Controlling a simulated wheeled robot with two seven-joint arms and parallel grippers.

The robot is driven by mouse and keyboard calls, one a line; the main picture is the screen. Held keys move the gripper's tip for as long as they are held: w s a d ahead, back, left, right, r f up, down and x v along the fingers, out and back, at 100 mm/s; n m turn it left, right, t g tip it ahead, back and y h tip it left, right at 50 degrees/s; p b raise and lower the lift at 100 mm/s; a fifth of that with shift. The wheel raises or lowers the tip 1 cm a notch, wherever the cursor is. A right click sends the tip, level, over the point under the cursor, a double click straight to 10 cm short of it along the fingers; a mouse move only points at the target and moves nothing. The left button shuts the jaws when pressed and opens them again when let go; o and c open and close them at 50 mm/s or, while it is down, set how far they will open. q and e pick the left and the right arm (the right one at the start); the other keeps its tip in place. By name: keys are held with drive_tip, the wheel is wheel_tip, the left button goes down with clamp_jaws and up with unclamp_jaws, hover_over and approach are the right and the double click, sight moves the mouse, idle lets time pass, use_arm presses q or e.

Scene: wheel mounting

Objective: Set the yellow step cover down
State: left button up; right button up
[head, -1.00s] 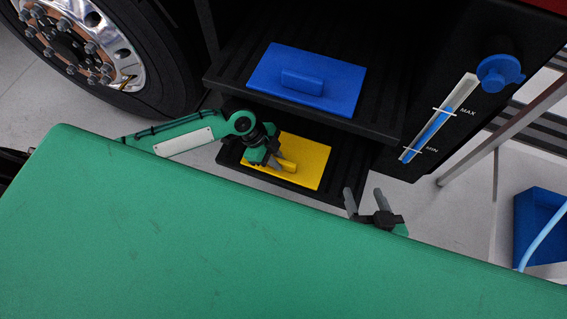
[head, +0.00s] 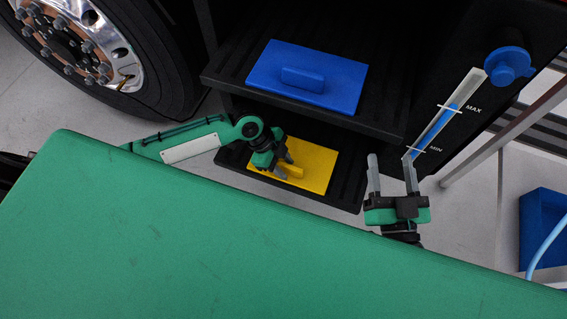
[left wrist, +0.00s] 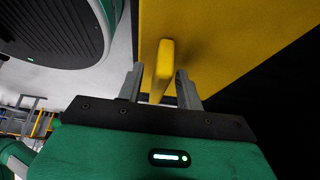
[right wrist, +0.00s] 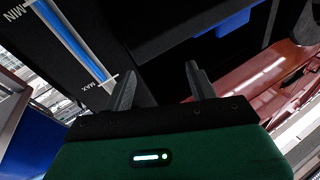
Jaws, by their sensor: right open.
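The yellow step cover (head: 318,160) lies flat on the lower black step (head: 347,185), its raised handle (head: 290,171) facing up. My left gripper (head: 284,165) is at this handle. In the left wrist view the handle (left wrist: 161,68) stands between the two fingers of my left gripper (left wrist: 159,85), which are open with a gap on each side. My right gripper (head: 390,160) is open and empty, to the right of the lower step; in the right wrist view nothing is between its fingers (right wrist: 160,82).
A blue cover (head: 333,86) with a handle lies on the upper step (head: 385,122), above the lower one. A level gauge (head: 446,112) with a blue cap (head: 507,65) is at right. A wheel (head: 95,55) stands at left. A blue bin (head: 540,225) is at far right.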

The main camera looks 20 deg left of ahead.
use_arm(q)
drive_tip(key=shift+a+r, duration=0.1)
drive_tip(key=shift+r, duration=0.05)
drive_tip(key=shift+a+r+p, duration=0.4)
drive_tip(key=shift+a+r, duration=0.05)
drive_tip(key=shift+a, duration=0.05)
drive_tip(key=a, duration=1.1)
drive_tip(key=shift+w+a+p, duration=0.2)
drive_tip(key=shift+p, duration=0.2)
use_arm(e)
drive_tip(key=s+a+f+g, duration=0.1)
drive_tip(key=s+f+g, duration=0.2)
drive_tip(key=f, duration=0.4)
drive_tip(key=shift+a+g, duration=0.4)
drive_tip(key=shift+g, duration=0.4)
drive_tip(key=shift+s, duration=0.1)
